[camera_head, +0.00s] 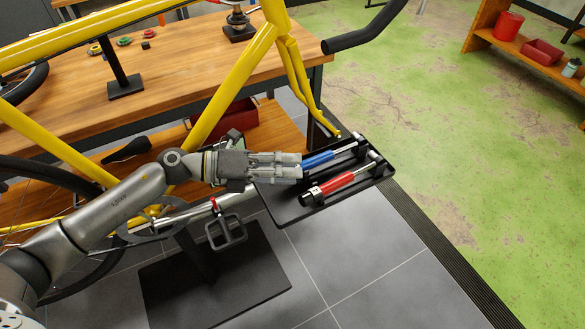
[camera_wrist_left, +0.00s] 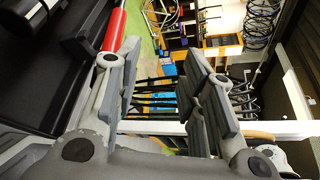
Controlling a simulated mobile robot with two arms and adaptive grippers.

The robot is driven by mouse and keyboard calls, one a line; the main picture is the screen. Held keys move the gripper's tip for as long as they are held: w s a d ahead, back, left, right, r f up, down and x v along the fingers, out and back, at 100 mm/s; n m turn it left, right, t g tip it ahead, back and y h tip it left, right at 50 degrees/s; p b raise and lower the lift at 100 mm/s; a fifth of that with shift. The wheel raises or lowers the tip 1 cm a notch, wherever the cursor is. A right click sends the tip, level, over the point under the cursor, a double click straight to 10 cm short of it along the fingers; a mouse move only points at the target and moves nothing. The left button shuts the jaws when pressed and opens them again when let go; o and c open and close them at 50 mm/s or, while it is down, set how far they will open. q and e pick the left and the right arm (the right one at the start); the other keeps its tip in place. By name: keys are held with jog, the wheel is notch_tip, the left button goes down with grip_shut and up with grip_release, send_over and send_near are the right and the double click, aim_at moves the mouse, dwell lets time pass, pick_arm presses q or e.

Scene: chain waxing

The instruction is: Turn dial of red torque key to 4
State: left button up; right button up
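The red torque key (camera_head: 338,184) lies on a black tray (camera_head: 290,212) in the head view, its dark end toward the lower left. A blue key (camera_head: 322,159) lies beside it, farther back. My left gripper (camera_head: 300,166) comes in from the left over the tray's left edge, its fingertips close to the keys' near ends. In the left wrist view the fingers (camera_wrist_left: 165,92) are apart with nothing between them. Part of the red key (camera_wrist_left: 115,24) shows there at the upper left, outside the fingers. The dial's number is too small to read. My right gripper is not in view.
A yellow bicycle frame (camera_head: 235,85) stands behind my left arm, in front of a wooden workbench (camera_head: 180,75). A clamp with a red lever (camera_head: 214,203) is below the arm. Grey floor (camera_head: 375,270) is clear at the lower right.

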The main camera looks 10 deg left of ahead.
pick_arm(q)
jog(key=b+v, duration=0.2)
jog(key=v, duration=0.8)
jog(key=shift+a+r, duration=0.15)
jog(key=shift+a, duration=0.2)
dwell(0.3)
jog(key=shift+s, duration=0.1)
dwell(0.5)
